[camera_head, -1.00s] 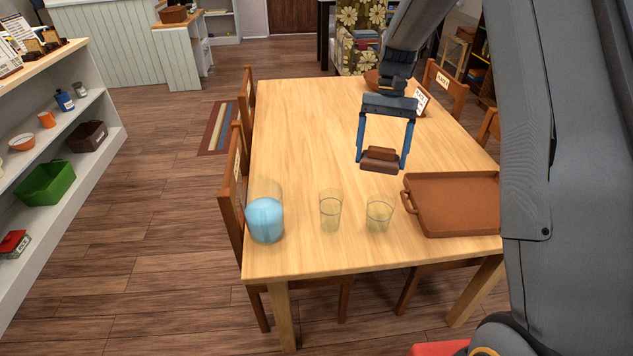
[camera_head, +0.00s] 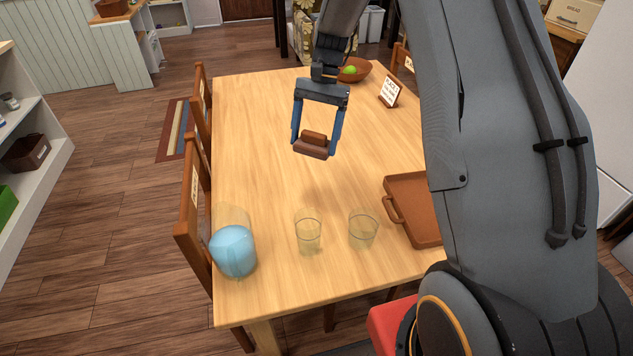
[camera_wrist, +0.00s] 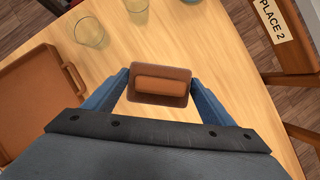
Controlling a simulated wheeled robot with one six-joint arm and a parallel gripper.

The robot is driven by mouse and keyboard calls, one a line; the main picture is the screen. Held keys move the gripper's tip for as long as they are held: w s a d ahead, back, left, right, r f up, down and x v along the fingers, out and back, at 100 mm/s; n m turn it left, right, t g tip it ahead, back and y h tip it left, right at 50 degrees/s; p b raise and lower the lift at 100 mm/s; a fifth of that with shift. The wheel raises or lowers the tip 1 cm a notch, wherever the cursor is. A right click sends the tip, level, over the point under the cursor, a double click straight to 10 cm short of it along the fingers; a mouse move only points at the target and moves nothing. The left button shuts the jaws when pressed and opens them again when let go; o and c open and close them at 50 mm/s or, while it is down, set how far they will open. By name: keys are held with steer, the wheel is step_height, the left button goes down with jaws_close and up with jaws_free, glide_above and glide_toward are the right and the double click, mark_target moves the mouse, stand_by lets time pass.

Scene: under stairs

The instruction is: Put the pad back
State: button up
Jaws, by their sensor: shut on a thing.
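The pad (camera_head: 313,146) is a small brown block with a raised grip on top. My gripper (camera_head: 314,141) is shut on it and holds it above the wooden table, apart from the tabletop as far as I can tell. In the wrist view the pad (camera_wrist: 160,98) sits between the two blue fingers, with its lighter brown grip facing the camera.
On the table (camera_head: 260,120) stand a jug with blue contents (camera_head: 233,250), two clear glasses (camera_head: 308,235) (camera_head: 363,230), a brown tray (camera_head: 412,205), a small sign (camera_head: 390,92) and a bowl (camera_head: 354,70). Chairs (camera_head: 190,215) line the left side.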

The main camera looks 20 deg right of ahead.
mark_target(309, 146)
steer(key=f+m+t, duration=0.1)
steer(key=m, duration=0.2)
steer(key=w+f+m+t+y, duration=0.1)
steer(key=m, duration=0.2)
steer(key=w+a+f+m+t+b, duration=0.1)
steer(key=f+m, duration=0.1)
steer(key=m, duration=0.2)
steer(key=shift+t+y, duration=0.3)
steer(key=d+f+m+t, duration=0.1)
steer(key=f+m, duration=0.2)
steer(key=f, duration=0.1)
steer(key=d+f+m+t+h, duration=0.1)
steer(key=f+m, duration=0.2)
steer(key=f, duration=0.1)
steer(key=w+d+f+m+t+b, duration=0.1)
steer(key=f+m, duration=0.2)
steer(key=f, duration=0.1)
steer(key=shift+f, duration=0.25)
steer(key=shift+f, duration=0.1)
steer(key=o, duration=1)
steer(key=shift+c, duration=0.2)
steer(key=shift+o, duration=0.3)
